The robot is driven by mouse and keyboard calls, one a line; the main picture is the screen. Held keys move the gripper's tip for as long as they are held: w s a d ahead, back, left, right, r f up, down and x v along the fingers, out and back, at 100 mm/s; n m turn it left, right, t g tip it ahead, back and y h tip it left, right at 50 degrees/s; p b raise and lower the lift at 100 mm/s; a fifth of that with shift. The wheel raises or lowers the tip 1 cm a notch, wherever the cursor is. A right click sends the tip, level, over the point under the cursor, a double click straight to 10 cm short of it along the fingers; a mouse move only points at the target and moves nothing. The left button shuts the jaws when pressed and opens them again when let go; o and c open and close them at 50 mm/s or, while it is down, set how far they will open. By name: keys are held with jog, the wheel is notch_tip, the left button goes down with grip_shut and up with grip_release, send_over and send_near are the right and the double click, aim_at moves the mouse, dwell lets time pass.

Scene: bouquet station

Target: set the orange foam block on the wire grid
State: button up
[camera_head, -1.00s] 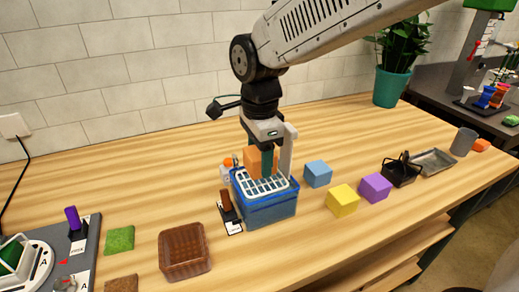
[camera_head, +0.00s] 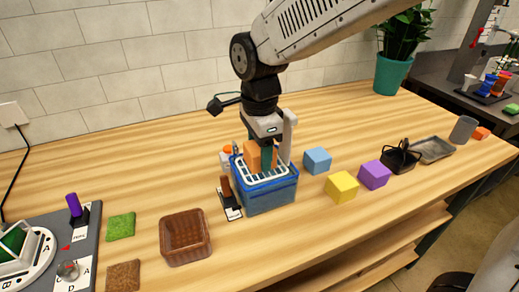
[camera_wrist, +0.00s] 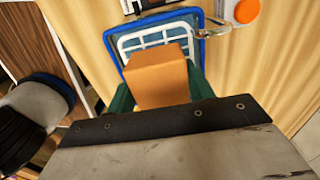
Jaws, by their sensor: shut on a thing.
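The orange foam block (camera_head: 252,153) is between the fingers of my gripper (camera_head: 259,156), which is shut on it. The white wire grid (camera_head: 265,179) lies across the top of a blue bin (camera_head: 270,197). The block is over the grid, low down; I cannot tell whether it touches it. In the wrist view, the orange block (camera_wrist: 158,77) sits between my green fingers and hides the grid's middle. The grid's far part (camera_wrist: 150,35) shows inside the bin's blue rim (camera_wrist: 109,43).
A blue block (camera_head: 317,160), a yellow block (camera_head: 341,187) and a purple block (camera_head: 374,174) stand right of the bin. A brown basket (camera_head: 185,237) stands to the left. An orange-capped bottle (camera_head: 226,158) is close behind the bin. The front table strip is mostly clear.

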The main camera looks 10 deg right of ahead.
dwell(0.4)
jog(key=o, duration=1.5)
jog(key=shift+r, duration=3.5)
